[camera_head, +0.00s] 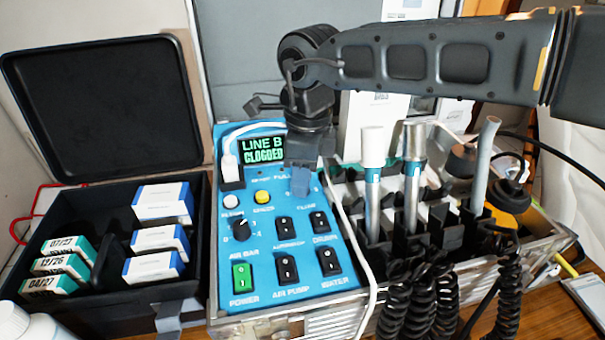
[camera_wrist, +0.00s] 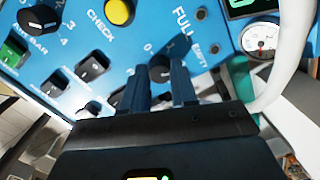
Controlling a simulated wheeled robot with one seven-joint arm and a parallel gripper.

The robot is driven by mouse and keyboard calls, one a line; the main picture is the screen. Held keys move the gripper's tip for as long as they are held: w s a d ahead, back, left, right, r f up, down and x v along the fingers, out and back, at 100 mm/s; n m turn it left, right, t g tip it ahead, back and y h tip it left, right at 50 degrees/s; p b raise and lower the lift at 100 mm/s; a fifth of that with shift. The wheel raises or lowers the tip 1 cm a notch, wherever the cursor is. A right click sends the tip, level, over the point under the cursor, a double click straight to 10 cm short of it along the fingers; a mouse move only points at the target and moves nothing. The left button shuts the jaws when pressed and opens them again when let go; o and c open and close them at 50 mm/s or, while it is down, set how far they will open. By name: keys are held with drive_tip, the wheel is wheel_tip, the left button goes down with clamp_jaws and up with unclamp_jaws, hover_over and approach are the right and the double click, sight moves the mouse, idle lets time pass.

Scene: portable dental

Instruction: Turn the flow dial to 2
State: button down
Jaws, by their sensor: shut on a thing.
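The blue control panel (camera_head: 264,276) fills the middle of the head view. My gripper (camera_head: 300,182) reaches down onto its upper right. In the wrist view my two blue fingers (camera_wrist: 161,80) are shut on a small dark dial (camera_wrist: 159,73), one finger on each side. A "0" shows on the panel to the dial's left; other scale marks are hard to read, so I cannot tell its setting. In the head view my gripper hides this dial. A larger black dial (camera_head: 241,229), marked AIR BAR, stands lower left; it also shows in the wrist view (camera_wrist: 39,18).
A display (camera_head: 263,150) reads "LINE B CLOGGED". Several rocker switches, a green power switch (camera_head: 243,277) and a yellow button (camera_head: 263,197) surround the dials. Handpieces (camera_head: 373,190) stand upright to the right. A white cable runs along the panel's right edge. An open black case (camera_head: 100,325) sits left.

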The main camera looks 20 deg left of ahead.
drive_tip(key=shift+r+m, duration=0.1)
drive_tip(key=shift+m, duration=0.5)
drive_tip(key=c, duration=0.9)
unclamp_jaws()
drive_tip(key=shift+s+d+r, duration=0.1)
drive_tip(key=shift+d+r, duration=0.05)
drive_tip(key=shift+r, duration=1.8)
drive_tip(key=shift+d+r, duration=0.15)
drive_tip(key=shift+r, duration=1.75)
